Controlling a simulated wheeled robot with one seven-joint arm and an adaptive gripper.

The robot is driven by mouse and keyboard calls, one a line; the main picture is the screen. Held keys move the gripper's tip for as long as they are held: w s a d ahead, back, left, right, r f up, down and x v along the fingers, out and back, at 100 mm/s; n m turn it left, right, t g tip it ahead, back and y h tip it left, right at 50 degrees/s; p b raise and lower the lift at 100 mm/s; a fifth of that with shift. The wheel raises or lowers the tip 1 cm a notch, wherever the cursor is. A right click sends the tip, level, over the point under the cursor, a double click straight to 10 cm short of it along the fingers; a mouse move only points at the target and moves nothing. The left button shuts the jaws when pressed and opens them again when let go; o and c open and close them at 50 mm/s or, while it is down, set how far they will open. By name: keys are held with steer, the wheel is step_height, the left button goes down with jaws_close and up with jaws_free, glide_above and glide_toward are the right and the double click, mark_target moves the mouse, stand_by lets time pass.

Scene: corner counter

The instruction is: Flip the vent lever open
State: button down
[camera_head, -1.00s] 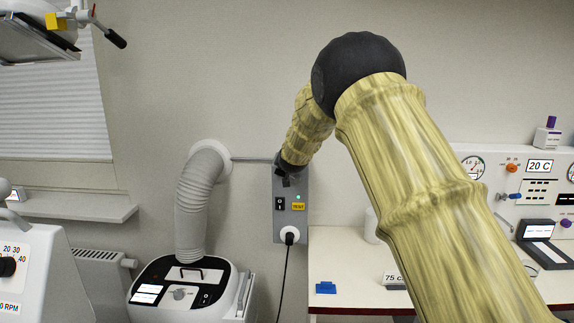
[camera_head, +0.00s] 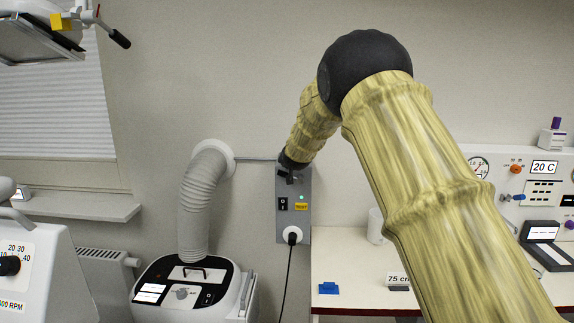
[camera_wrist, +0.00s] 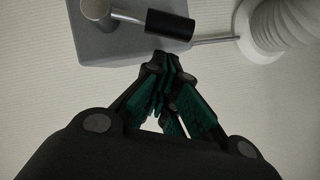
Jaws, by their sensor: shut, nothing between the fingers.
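A lever with a metal arm and a black cylindrical grip (camera_wrist: 170,25) shows at the top of the wrist view. Its round metal hub (camera_wrist: 97,9) sits on a grey box. That grey wall box (camera_head: 294,222) hangs left of my arm in the head view, where my arm and gripper cover its upper part and I cannot make out the lever. My gripper (camera_wrist: 163,62) is shut and empty. Its tips lie just below the black grip in the wrist view; I cannot tell whether they touch it. In the head view my gripper (camera_head: 290,178) is small and dark at the box's top.
A thin rod runs from the box to the ribbed white hose (camera_head: 203,195), which drops to a white machine (camera_head: 185,285). A black cable hangs from the box. A counter (camera_head: 350,262) with a blue item (camera_head: 328,288) stands at right. A black-handled fixture (camera_head: 118,38) is at upper left.

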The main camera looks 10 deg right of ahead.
steer(key=r, duration=0.1)
steer(key=d+r+p, duration=0.1)
steer(key=r, duration=0.1)
steer(key=shift+w+d+r, duration=0.1)
steer(key=shift+w+r, duration=0.05)
steer(key=b+v, duration=0.5)
steer(key=v, duration=0.4)
steer(key=shift+s+a, duration=0.25)
steer(key=shift+s, duration=0.2)
